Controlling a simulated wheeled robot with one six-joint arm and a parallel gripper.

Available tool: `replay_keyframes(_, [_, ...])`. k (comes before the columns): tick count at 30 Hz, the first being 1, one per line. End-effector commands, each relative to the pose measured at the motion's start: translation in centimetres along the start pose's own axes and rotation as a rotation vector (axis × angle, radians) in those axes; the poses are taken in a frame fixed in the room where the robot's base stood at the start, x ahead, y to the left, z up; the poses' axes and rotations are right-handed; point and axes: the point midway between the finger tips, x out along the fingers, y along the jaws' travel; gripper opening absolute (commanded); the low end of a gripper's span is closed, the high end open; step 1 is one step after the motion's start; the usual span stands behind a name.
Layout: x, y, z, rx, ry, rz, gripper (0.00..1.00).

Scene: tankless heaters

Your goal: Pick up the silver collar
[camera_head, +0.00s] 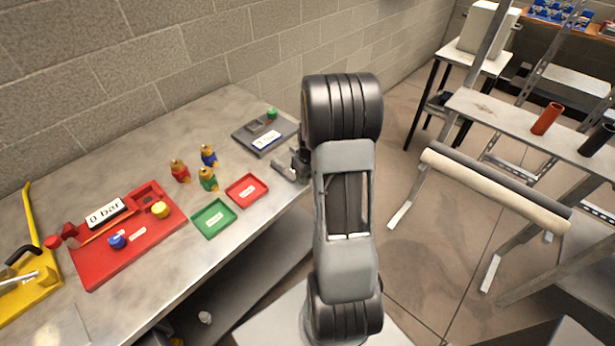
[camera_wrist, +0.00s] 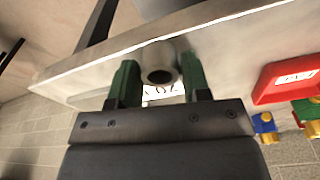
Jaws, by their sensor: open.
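The silver collar (camera_wrist: 160,56) is a short pale cylinder with a dark round hole, on the grey worktop in the wrist view. My gripper (camera_wrist: 159,66) is open, with one green finger on each side of the collar. The collar sits between the fingers; whether either finger touches it I cannot tell. In the head view my gripper (camera_head: 287,170) is low at the worktop's right edge, beside the red tray. I cannot make out the collar apart from the gripper there.
The red tray (camera_head: 247,190), green tray (camera_head: 213,232) and several small coloured fittings (camera_head: 208,180) stand left of my gripper. A grey panel (camera_head: 250,145) with a green knob lies behind it. A red panel (camera_head: 120,262) and yellow tool (camera_head: 38,295) lie farther left.

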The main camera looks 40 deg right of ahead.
Motion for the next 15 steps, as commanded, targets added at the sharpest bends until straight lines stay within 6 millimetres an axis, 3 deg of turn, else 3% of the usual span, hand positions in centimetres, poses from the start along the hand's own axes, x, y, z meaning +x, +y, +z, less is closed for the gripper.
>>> replay_keyframes(10, [0.53,-0.01,0.0,0.0,0.0,0.0,0.43])
replay_keyframes(15, [0.51,0.0,0.0,0.0,0.0,0.0,0.26])
